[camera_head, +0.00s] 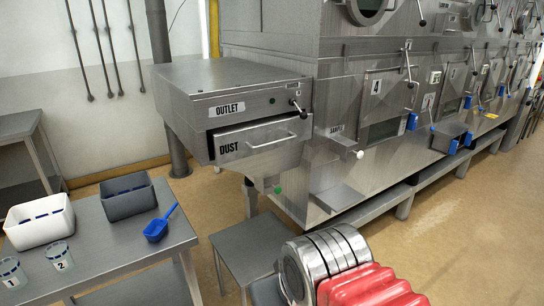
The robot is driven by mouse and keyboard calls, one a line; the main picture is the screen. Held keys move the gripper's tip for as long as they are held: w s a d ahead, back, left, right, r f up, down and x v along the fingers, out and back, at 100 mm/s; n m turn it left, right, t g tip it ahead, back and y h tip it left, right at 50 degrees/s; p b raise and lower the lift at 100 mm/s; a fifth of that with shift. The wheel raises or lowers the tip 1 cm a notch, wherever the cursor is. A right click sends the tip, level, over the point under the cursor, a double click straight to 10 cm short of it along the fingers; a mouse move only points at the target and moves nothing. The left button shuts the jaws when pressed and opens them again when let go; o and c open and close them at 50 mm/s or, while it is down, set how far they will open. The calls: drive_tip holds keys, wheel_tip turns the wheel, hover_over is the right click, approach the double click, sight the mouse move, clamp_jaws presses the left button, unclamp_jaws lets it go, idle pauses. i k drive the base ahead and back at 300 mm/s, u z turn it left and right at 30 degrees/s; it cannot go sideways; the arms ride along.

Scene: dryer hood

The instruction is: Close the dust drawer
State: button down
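The dust drawer (258,139) is the grey metal front marked DUST, low on the box at the left end of the steel machine. A bar handle (271,143) runs across the right part of its front. A dark gap shows along the drawer's top edge, and the front appears to stand out a little from the housing. How deep the drawer is pulled out is hard to tell. The panel marked OUTLET (228,108) is directly above, with a small black-knobbed lever (298,106) at its right. My gripper is not in view.
A metal table (115,240) at left carries a white bin (38,222), a dark grey bin (128,196), a blue scoop (160,224) and numbered cups. A low grey stand (247,250) is below the drawer. The tan floor (450,235) is open at right.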

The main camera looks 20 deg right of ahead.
sight(236, 142)
drive_tip(key=u, duration=0.35)
drive_tip(key=i, duration=1)
